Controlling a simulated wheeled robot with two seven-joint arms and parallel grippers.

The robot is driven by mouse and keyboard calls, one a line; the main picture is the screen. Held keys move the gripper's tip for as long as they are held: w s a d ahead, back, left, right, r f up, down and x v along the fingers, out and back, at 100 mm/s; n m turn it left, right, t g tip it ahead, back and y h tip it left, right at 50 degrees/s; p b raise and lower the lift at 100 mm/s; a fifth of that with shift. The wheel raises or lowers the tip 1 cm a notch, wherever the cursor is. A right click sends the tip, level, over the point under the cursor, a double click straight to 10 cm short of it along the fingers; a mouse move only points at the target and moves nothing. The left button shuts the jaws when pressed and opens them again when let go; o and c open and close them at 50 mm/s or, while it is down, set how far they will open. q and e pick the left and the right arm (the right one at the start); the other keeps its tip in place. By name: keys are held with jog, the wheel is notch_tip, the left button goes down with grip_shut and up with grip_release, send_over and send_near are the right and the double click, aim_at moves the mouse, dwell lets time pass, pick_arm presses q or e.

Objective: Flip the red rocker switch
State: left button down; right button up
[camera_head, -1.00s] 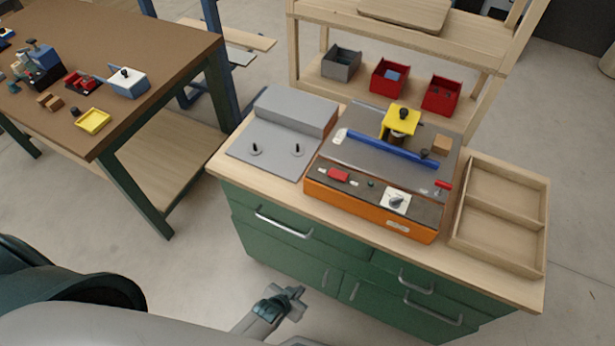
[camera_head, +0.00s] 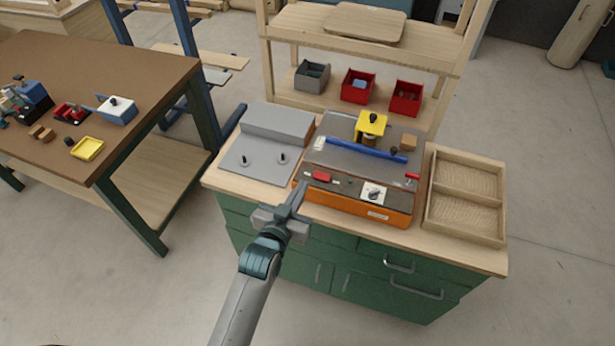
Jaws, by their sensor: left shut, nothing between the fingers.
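The red rocker switch (camera_head: 321,176) sits on the dark front panel of an orange machine (camera_head: 352,205) on the green cabinet's wooden top. A white square plate with a dark knob (camera_head: 374,194) is to its right on the same panel. My left gripper (camera_head: 300,190) is shut and empty. In the picture its fingertips are just left of and below the switch, by the machine's front left corner. A gap shows between fingertips and switch, but I cannot tell their height. My right gripper is not in view.
A grey plate with two pegs (camera_head: 262,160) lies left of the machine. A wooden divided tray (camera_head: 466,205) stands to its right. A shelf with red and grey bins (camera_head: 357,87) is behind. A brown table (camera_head: 130,75) stands at the left, with floor between.

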pick_arm(q)
jog(key=shift+w+f, duration=0.1)
jog(key=shift+w, duration=0.1)
jog(key=shift+d, duration=0.1)
jog(key=b, duration=0.8)
send_over(313, 184)
notch_tip(313, 184, down, 3)
jog(key=shift+w+r, duration=0.1)
jog(key=shift+w, duration=0.05)
jog(key=shift+f+b, duration=0.45)
jog(key=shift+f, duration=0.1)
jog(key=shift+f+b, duration=1.3)
jog(key=shift+b, duration=0.15)
